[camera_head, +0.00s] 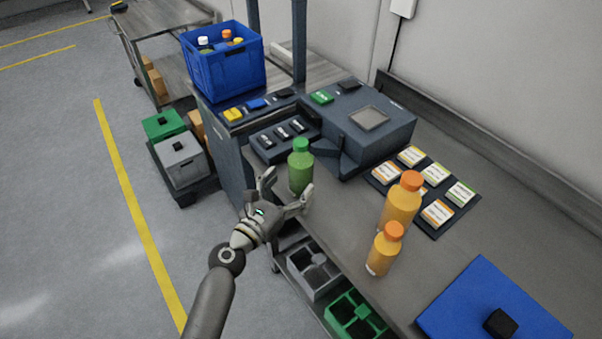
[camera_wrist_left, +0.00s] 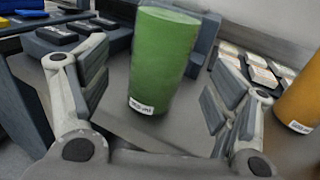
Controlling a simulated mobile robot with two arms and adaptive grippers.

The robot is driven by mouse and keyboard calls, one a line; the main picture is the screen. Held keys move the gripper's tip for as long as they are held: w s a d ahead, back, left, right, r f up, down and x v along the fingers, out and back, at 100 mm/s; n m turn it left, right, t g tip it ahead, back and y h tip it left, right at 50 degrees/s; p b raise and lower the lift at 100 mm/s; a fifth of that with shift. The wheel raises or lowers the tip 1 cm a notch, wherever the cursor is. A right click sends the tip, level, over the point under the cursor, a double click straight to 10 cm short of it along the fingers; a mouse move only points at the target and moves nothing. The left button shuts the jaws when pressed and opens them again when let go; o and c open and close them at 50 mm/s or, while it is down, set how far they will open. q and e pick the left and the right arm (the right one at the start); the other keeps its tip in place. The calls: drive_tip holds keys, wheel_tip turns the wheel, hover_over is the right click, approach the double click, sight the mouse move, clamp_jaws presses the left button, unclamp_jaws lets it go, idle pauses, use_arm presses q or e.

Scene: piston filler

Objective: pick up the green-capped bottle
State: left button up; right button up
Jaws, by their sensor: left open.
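The green-capped bottle (camera_head: 300,172) is green all over and stands upright near the front edge of the grey bench, beside the dark machine. In the left wrist view its green body (camera_wrist_left: 163,60) fills the upper middle, with a small white label low down; its cap is cut off. My left gripper (camera_head: 284,190) is open, with its fingers spread just in front of the bottle. In the left wrist view the fingers (camera_wrist_left: 160,95) stand to either side with the bottle ahead between them, and no contact shows. My right gripper is not in view.
Two orange-capped bottles, a taller one (camera_head: 402,203) and a shorter one (camera_head: 385,250), stand to the right. A dark mat with label cards (camera_head: 436,213) lies behind them. A blue crate (camera_head: 226,72) holds bottles at the back left. A blue board (camera_head: 480,300) lies front right.

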sight(294, 178)
use_arm(q)
drive_tip(key=w, duration=0.1)
drive_tip(key=w+d+r, duration=0.1)
drive_tip(key=shift+w+d+r+p, duration=0.1)
drive_tip(key=shift+w+d+p, duration=0.2)
drive_tip(key=shift+p, duration=0.1)
drive_tip(key=shift+x, duration=0.95)
drive_tip(key=shift+w+d+f, duration=0.1)
drive_tip(key=shift+w+f, duration=0.1)
drive_tip(key=shift+f, duration=0.05)
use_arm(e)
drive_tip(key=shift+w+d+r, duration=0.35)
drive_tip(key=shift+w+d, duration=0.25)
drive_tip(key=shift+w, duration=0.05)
use_arm(q)
drive_tip(key=shift+s, duration=0.1)
drive_tip(key=c, duration=0.4)
drive_tip(key=shift+r, duration=0.1)
drive_tip(key=c, duration=1.1)
drive_tip(key=shift+o, duration=0.2)
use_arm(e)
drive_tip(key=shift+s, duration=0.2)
use_arm(q)
drive_tip(key=shift+r, duration=0.1)
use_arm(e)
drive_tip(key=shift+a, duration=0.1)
